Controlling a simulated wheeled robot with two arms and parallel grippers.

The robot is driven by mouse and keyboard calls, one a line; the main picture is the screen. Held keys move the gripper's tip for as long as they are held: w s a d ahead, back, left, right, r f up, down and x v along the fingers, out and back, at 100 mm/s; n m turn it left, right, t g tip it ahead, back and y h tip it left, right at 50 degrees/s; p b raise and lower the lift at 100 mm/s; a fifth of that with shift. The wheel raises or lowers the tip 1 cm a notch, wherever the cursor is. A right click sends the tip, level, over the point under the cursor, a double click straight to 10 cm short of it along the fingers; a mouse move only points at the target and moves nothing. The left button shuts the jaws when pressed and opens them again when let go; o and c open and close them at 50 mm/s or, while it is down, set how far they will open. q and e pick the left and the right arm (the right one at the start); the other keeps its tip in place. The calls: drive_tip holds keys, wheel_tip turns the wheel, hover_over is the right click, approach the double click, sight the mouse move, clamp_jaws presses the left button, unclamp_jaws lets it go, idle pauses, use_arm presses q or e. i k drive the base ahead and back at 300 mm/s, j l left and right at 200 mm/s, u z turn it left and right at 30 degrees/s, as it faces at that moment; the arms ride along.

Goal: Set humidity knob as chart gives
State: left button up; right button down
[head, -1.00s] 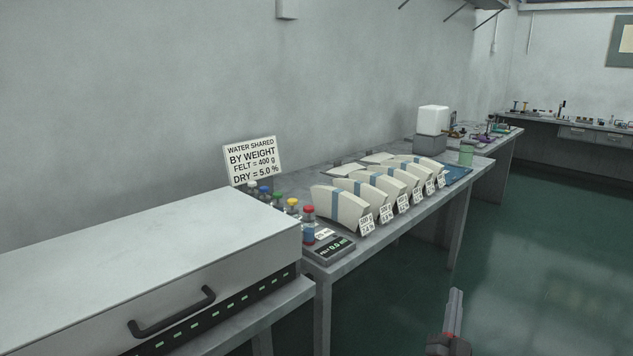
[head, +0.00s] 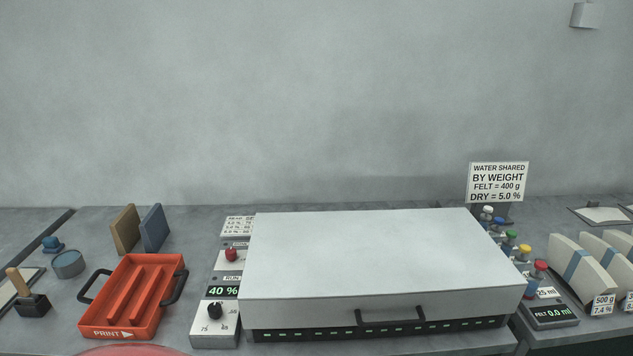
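The black humidity knob (head: 214,310) sits on a pale control panel (head: 214,341) at the left of the large white-lidded machine (head: 370,255). Scale marks surround it; 75 shows at its lower left. A display (head: 223,291) above it reads 40 %. A red knob or button (head: 231,254) is higher on the panel. A small chart (head: 238,226) stands behind; its rows are too small to read surely and its right side is cut off by the lid. Neither of my grippers is in view.
An orange PRINT tray (head: 136,293) with black handles lies left of the panel. A sign (head: 498,184) gives felt 400 g, dry 5.0 %. Coloured-cap bottles (head: 525,252), a scale (head: 550,315) reading 0.0 ml and pale curved pieces (head: 575,265) are at right.

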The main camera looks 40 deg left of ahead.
sight(215, 311)
drive_tip(key=u, duration=1.8)
